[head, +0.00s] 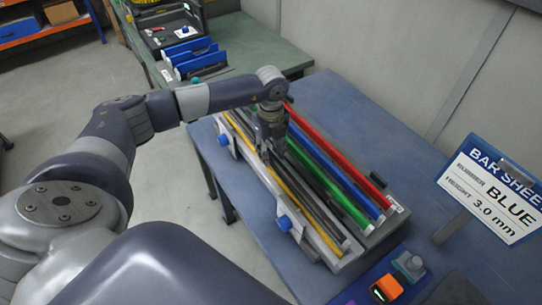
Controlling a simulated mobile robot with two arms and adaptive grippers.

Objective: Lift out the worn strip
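A grey chassis (376,238) on the blue-grey table holds several long strips side by side. They include a yellow strip (312,231), dark strips, a green strip (335,193), a blue strip (350,187) and a red strip (350,170). I cannot tell which strip is worn. My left gripper (265,155) points down over the dark strips, between the yellow and green ones, toward the chassis's far end. Its fingertips are small and partly hidden, so I cannot tell whether it is open or touches a strip. My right gripper is not in view.
A sign (494,190) reading "BAR SHEET", "BLUE" and "3.0 mm" stands at the right. Blue knobs (284,223) sit along the chassis's near side. An orange device (386,288) lies at the front. A green bench (253,50) with blue holders (190,55) stands behind.

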